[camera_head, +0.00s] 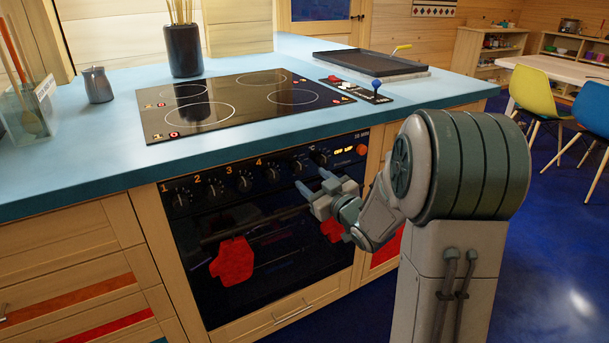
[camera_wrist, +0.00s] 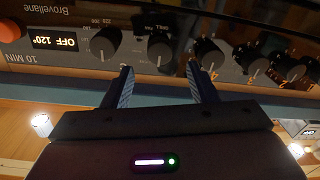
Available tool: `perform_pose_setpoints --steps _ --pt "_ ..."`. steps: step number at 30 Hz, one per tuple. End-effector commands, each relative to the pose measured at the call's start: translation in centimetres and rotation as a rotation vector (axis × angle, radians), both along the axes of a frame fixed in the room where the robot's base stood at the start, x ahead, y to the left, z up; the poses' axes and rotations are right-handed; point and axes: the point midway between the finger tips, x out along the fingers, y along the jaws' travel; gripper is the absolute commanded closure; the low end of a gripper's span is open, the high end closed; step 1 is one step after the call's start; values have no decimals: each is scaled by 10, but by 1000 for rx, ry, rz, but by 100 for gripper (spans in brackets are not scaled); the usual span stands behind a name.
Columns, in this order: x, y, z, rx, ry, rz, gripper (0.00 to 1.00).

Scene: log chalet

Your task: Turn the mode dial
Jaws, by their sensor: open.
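The mode dial (camera_head: 297,164) is a dark round knob on the black oven's control panel, between knob 4 and the temperature dial (camera_head: 320,156). In the wrist view, which is upside down, the mode dial (camera_wrist: 158,49) has a "GRILL" mark by it. My gripper (camera_head: 315,180) is open and empty in front of the panel. In the wrist view, my gripper's fingertips (camera_wrist: 160,67) stand apart, with the mode dial showing between and beyond them. I see no contact with it. The temperature dial shows to its left there (camera_wrist: 105,41).
Knob 4 (camera_wrist: 207,51) is close to one finger. A display (camera_wrist: 62,41) reads OFF 120°. The oven rail (camera_head: 262,219) carries a red mitt (camera_head: 232,262) and another (camera_head: 332,230) below my gripper. The blue countertop (camera_head: 110,140) overhangs the panel.

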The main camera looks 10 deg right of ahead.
Motion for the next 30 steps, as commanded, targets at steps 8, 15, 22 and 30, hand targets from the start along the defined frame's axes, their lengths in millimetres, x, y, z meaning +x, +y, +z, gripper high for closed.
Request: perform_pose_setpoints --steps 8,15,22,30 --pt "40 15 -1 0 0 0 47" --pt "48 18 0 0 0 -1 47" --pt "48 17 0 0 1 -1 61" --pt "47 17 0 1 1 -1 92"
